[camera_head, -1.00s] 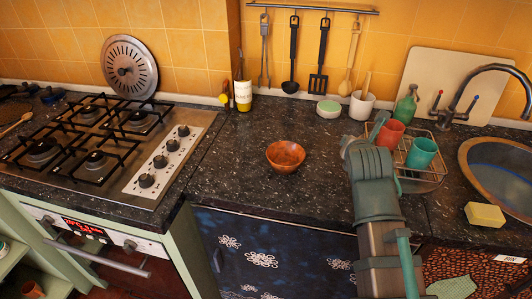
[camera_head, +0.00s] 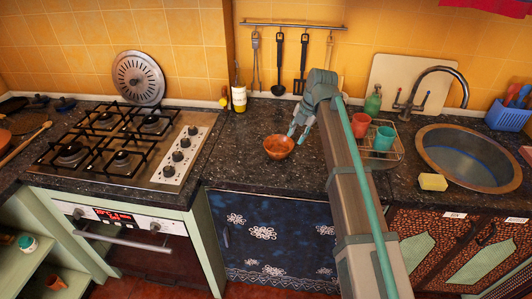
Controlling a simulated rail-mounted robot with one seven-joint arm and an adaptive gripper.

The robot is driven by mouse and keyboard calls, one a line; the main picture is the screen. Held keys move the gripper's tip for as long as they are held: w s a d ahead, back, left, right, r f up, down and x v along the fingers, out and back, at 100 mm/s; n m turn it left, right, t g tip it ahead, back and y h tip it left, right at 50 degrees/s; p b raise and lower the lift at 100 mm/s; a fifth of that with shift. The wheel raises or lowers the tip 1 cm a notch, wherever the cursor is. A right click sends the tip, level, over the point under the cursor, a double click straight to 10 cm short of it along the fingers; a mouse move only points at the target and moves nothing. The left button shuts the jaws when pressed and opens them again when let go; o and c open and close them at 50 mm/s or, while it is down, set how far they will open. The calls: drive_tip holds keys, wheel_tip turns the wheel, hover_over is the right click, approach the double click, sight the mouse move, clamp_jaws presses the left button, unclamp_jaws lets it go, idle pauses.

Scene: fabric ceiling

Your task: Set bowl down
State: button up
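A reddish-brown wooden bowl (camera_head: 277,148) sits upright on the dark speckled countertop (camera_head: 240,165), between the stove and the dish rack. My gripper (camera_head: 296,136) reaches down from the right to the bowl's right rim. Its two fingers show a gap between them and look open. One finger is close to the rim and the other is just to the right of the bowl. Whether a finger touches the bowl is too small to tell.
A gas stove (camera_head: 125,145) lies to the left. A bottle (camera_head: 239,92) stands behind the bowl. A dish rack (camera_head: 380,150) with a red cup (camera_head: 361,125) and a teal cup (camera_head: 384,138), then a sink (camera_head: 470,158), lie to the right. Counter left of the bowl is clear.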

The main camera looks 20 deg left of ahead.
sight(291, 150)
drive_tip(key=p+x, duration=0.1)
drive_tip(key=x, duration=0.4)
drive_tip(key=shift+w+f, duration=0.1)
drive_tip(key=shift+f, duration=0.05)
drive_tip(key=shift+p+x, duration=1.25)
drive_tip(key=shift+x, duration=1.35)
drive_tip(key=shift+d, duration=0.2)
clamp_jaws()
